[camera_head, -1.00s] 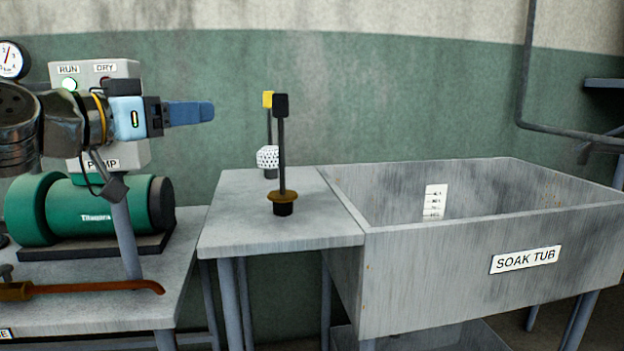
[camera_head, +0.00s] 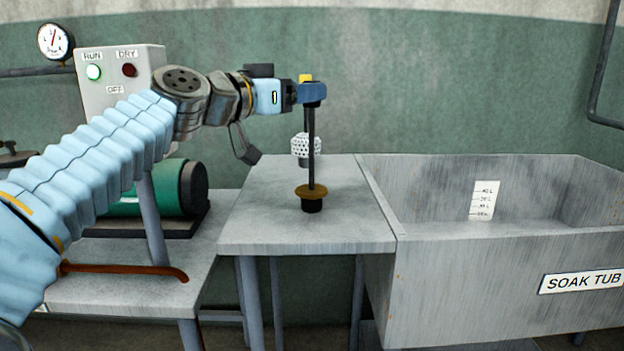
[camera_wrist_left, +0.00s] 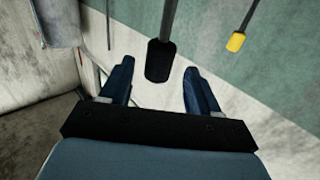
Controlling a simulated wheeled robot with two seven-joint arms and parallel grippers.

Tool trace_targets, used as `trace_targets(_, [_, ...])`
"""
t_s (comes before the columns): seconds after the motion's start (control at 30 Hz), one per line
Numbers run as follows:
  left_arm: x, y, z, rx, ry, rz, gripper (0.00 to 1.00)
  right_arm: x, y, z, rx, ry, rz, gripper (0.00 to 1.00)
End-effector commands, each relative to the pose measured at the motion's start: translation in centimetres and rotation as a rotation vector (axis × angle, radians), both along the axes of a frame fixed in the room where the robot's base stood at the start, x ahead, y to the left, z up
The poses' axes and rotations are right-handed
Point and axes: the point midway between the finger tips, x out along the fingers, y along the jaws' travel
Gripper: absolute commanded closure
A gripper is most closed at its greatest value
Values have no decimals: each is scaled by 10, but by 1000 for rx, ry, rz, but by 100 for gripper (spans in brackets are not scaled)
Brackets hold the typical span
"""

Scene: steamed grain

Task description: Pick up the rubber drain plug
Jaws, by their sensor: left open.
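The rubber drain plug (camera_head: 312,203) stands upright on the small grey table, a black base under a brass collar with a thin dark rod rising from it. Its black top grip (camera_wrist_left: 158,60) shows in the left wrist view. My left gripper (camera_head: 312,92) is at the top of the rod and hides that grip in the head view. In the wrist view its two blue fingers (camera_wrist_left: 157,68) are open, with the black grip between the fingertips and gaps on both sides. My right gripper is not in view.
A white perforated piece (camera_head: 305,147) on a yellow-tipped rod (camera_wrist_left: 236,42) stands just behind the plug. The grey soak tub (camera_head: 440,255) adjoins the table (camera_head: 260,215) on the right. A green pump (camera_head: 150,205) and a control box (camera_head: 115,75) are at left.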

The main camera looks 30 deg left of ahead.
Motion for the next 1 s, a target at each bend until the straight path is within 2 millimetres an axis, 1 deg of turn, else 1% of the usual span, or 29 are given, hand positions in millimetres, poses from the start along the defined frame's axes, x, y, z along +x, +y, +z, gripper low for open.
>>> trace_targets(0.03, [9,-4,3,-2,5,-1,38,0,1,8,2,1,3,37])
trace_targets(0.1, [19,-7,3,-1,4,-1,38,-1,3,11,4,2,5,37])
trace_targets(0.2, [29,-9,2,0,2,1,38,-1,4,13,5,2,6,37])
trace_targets(0.43, [31,-9,0,0,1,1,38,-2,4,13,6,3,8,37])
trace_targets(0.47, [31,-9,0,0,1,1,40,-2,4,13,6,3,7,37])
trace_targets(0.83, [31,-10,0,0,1,1,97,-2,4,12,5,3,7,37])
trace_targets(0.87, [31,-10,0,0,1,1,100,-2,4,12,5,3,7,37])
trace_targets(1.0, [31,-10,0,0,1,1,100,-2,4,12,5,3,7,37])
